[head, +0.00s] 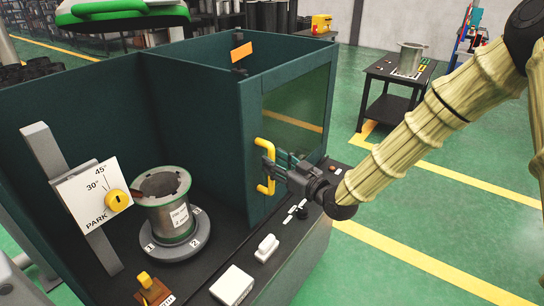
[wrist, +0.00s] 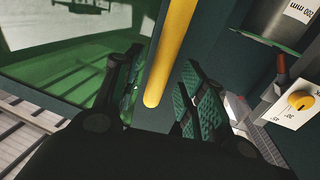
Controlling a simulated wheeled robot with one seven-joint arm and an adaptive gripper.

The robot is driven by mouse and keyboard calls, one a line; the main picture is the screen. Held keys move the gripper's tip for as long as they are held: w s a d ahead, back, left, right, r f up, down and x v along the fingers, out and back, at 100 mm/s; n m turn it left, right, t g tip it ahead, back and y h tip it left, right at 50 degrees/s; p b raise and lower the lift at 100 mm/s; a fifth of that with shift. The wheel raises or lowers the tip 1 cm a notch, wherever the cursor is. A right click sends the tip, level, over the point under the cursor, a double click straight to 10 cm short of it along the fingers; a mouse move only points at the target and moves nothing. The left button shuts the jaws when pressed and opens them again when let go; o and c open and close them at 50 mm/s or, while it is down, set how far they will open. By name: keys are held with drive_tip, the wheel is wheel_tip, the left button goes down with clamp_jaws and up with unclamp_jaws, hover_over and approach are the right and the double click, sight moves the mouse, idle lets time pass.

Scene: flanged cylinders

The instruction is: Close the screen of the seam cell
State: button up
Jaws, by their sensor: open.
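The seam cell's screen (head: 252,150) is a dark teal panel with a tinted green window (head: 298,108), standing at the right part of the cell; the left front is uncovered. Its yellow bar handle (head: 265,180) is upright at the panel's left edge. In the wrist view the handle (wrist: 170,50) runs between my two fingers with gaps on both sides. My gripper (head: 275,166) is open at the handle, not clamped on it. A grey flanged cylinder (head: 165,212) stands on a round numbered turntable (head: 180,249) in the uncovered part.
A white dial plate (head: 80,196) with a yellow knob (head: 118,201) stands left of the cylinder. A white box (head: 232,286), a white switch (head: 266,248) and a yellow lever (head: 148,281) are along the front ledge. A black side table (head: 393,75) is at the back right.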

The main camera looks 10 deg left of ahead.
drive_tip(key=shift+x, duration=1.15)
drive_tip(key=shift+c, duration=0.2)
clamp_jaws()
